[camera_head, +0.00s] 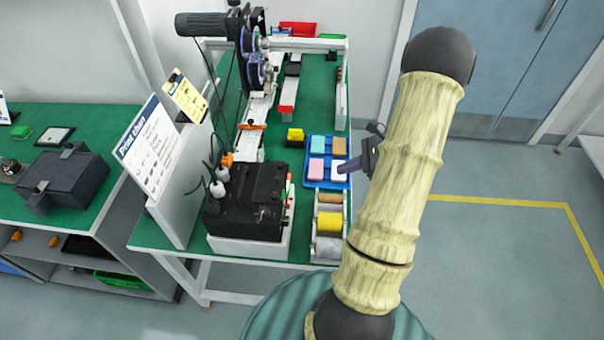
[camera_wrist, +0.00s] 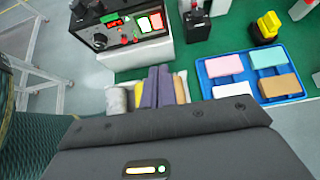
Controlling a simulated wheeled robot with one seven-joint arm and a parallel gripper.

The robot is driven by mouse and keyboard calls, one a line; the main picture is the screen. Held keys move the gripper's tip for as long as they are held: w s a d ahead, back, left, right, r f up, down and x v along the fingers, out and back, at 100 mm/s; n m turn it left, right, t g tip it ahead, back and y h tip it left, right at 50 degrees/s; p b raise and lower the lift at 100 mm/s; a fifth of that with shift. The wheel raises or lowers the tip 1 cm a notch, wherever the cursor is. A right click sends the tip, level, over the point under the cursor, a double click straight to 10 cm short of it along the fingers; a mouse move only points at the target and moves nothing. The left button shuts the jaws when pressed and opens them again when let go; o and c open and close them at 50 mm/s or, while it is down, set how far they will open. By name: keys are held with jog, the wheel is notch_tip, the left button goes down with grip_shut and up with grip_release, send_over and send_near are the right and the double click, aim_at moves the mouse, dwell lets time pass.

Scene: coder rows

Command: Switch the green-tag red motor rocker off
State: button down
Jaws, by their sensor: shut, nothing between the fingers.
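The black coder machine (camera_head: 245,195) stands on a white base at the near end of the green bench. Its control face shows in the wrist view (camera_wrist: 105,22), with a small red display, a knob, and two bright, red-edged rockers side by side, the left one (camera_wrist: 143,25) and the right one (camera_wrist: 156,20). I cannot tell which rocker bears the green tag, or its on/off position. My gripper (camera_head: 342,168) is shut and empty, above the right edge of the blue tray. In the wrist view its fingers (camera_wrist: 158,86) point toward the machine, apart from it.
The blue tray (camera_head: 343,184) holds pink, teal, brown and white blocks. A rack of ribbon rolls (camera_head: 328,222) stands between tray and front edge, right of the machine. A sign board (camera_head: 150,145) stands left of the machine. Floor to the right is clear.

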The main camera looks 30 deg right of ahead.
jog(key=w+a+r+p+x, duration=0.1)
jog(key=r+p+x, duration=0.1)
jog(key=x, duration=1.1)
jog(key=shift+r+p, duration=0.15)
jog(key=shift+p, duration=0.75)
jog(key=shift+w, duration=0.15)
jog(key=shift+a+r+h, duration=0.1)
jog(key=shift+a+h, duration=0.2)
